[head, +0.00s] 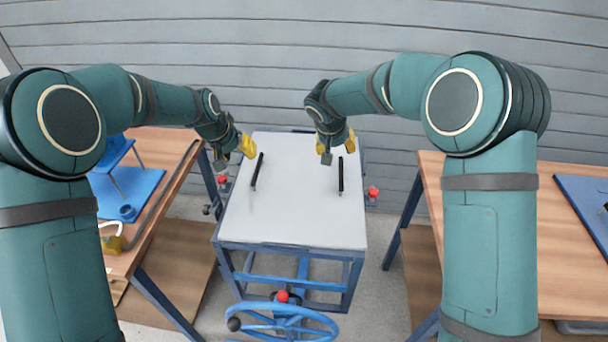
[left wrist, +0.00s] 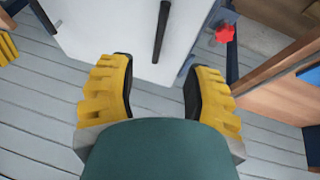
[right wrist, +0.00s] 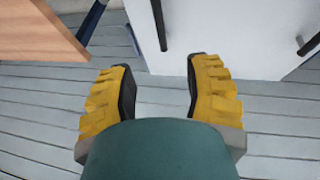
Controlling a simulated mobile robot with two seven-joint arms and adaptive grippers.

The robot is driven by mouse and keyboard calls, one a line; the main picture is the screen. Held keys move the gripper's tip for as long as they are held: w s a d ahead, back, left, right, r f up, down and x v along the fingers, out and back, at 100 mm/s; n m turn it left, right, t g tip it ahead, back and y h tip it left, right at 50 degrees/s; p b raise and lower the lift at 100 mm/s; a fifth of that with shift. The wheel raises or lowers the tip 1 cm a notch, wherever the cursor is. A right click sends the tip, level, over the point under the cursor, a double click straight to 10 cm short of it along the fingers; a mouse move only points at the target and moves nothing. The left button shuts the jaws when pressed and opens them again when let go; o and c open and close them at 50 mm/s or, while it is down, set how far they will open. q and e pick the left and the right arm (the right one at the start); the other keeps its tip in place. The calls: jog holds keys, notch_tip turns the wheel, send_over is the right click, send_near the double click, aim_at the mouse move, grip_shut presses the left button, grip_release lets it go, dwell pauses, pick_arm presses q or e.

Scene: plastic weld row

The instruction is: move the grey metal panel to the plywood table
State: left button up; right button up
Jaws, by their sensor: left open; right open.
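The grey metal panel (head: 297,205) lies flat on a blue-framed stand with a handwheel. It has two black bar handles, a left one (head: 257,172) and a right one (head: 341,175). My left gripper (head: 241,150) is open and empty near the far end of the left handle, apart from it. My right gripper (head: 337,150) is open and empty near the far end of the right handle. The panel also shows beyond the fingers in the left wrist view (left wrist: 110,35) and right wrist view (right wrist: 225,30). Wooden-topped tables stand left (head: 165,160) and right (head: 500,230); which is plywood I cannot tell.
Red knobs (head: 373,192) flank the stand. A blue handwheel (head: 283,325) is in front. A slatted grey wall is behind.

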aim_at(255, 173)
pick_arm(q)
jog(key=shift+s+a, duration=0.1)
jog(key=shift+s, duration=0.05)
pick_arm(e)
jog(key=shift+s+a, duration=0.1)
jog(key=shift+s, duration=0.05)
pick_arm(q)
jog(key=x, duration=1.4)
pick_arm(e)
jog(key=x, duration=1.4)
pick_arm(q)
jog(key=shift+r, duration=0.1)
pick_arm(e)
jog(key=shift+r, duration=0.1)
pick_arm(q)
grip_shut()
pick_arm(e)
grip_shut()
